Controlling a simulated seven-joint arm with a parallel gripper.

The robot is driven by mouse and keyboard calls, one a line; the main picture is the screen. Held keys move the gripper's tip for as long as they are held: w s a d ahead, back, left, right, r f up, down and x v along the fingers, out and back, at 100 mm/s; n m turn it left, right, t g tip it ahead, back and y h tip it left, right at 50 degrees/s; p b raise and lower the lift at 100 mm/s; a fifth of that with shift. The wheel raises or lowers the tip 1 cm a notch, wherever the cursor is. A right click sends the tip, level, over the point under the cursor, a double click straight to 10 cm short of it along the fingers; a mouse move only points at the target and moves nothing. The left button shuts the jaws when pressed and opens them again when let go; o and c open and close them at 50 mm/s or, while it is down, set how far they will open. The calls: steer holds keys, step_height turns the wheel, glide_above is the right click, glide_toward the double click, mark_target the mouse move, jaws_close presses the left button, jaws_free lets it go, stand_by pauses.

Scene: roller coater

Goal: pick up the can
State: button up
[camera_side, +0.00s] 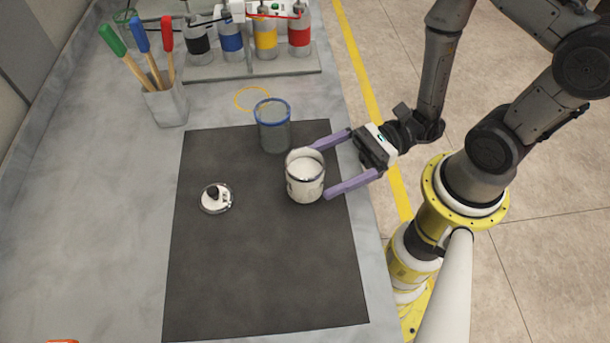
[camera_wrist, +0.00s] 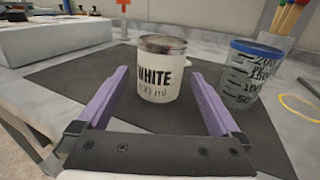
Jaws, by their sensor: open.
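The can (camera_side: 305,180) is a white cylinder with an open top showing white contents, standing upright on the dark mat (camera_side: 265,270). In the wrist view the can (camera_wrist: 160,75) reads "WHITE" and sits centred a little beyond and between the two purple fingers. My gripper (camera_side: 322,168) comes in from the right, level and low. Its jaws are open, with one finger toward each side of the can and nothing gripped. In the wrist view the gripper (camera_wrist: 160,92) has clear space on both sides of the can. The can's far side is hidden there.
A blue-rimmed measuring cup (camera_side: 273,125) stands close behind the can, near one finger. A round lid-like piece with a dark knob (camera_side: 216,198) lies left on the mat. The front mat is clear.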

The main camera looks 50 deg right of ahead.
steer(key=shift+x, duration=1.2)
steer(key=shift+c, duration=0.3)
steer(key=c, duration=1.5)
steer(key=shift+r, duration=0.15)
step_height(320, 180, up, 10)
